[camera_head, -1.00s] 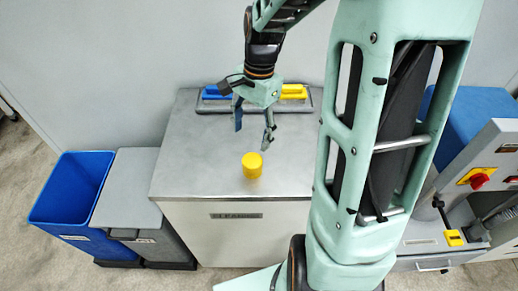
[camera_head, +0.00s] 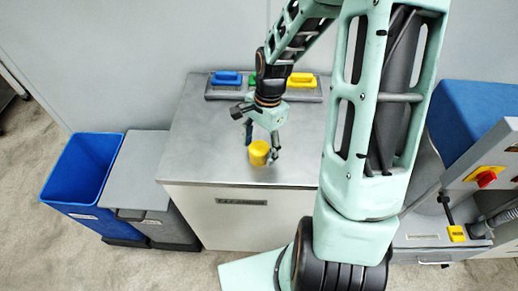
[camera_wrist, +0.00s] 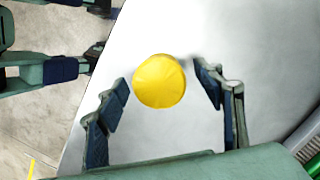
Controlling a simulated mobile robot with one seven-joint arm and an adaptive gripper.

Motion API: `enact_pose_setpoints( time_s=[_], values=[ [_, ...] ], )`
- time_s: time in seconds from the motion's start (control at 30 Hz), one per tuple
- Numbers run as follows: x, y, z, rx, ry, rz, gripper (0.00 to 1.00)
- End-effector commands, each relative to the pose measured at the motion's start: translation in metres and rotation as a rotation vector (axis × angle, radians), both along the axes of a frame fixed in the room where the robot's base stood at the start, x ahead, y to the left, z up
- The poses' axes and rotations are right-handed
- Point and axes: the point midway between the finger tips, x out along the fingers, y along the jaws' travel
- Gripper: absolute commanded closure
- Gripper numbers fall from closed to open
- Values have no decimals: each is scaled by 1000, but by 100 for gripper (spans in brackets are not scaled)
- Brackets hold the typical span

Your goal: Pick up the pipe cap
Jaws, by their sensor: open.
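The pipe cap (camera_head: 259,153) is a yellow round cylinder standing on the metal top of a cabinet (camera_head: 205,140). In the wrist view the pipe cap (camera_wrist: 159,81) shows from above as a ribbed yellow disc, just beyond the fingertips and nearer the left finger. My gripper (camera_head: 262,148) is open and points down at the cap, with one finger on each side of it in the head view. In the wrist view my gripper (camera_wrist: 162,88) has both fingers spread wide with nothing between their pads. I cannot tell whether a finger touches the cap.
A tray with a blue-handled brush (camera_head: 226,78) and a yellow-handled brush (camera_head: 301,80) lies at the cabinet's back edge. A blue bin (camera_head: 85,170) and a grey lidded bin (camera_head: 140,175) stand to the left. A machine with a red knob (camera_head: 487,178) stands right. The cabinet top's left side is clear.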

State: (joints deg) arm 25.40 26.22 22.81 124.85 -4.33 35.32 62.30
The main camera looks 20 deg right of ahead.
Motion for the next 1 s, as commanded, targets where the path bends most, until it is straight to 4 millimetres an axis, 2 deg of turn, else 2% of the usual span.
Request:
enact_pose_setpoints(
  time_s=[0.1, 0.37, 0.77, 1.0],
  values=[
    [-1, 1, -8, 1, 1, 1, 38],
    [-1, 1, -9, 0, 0, 0, 39],
    [-1, 1, -9, 0, 0, 0, 83],
    [-1, 1, -8, 0, 0, 0, 84]
  ],
)
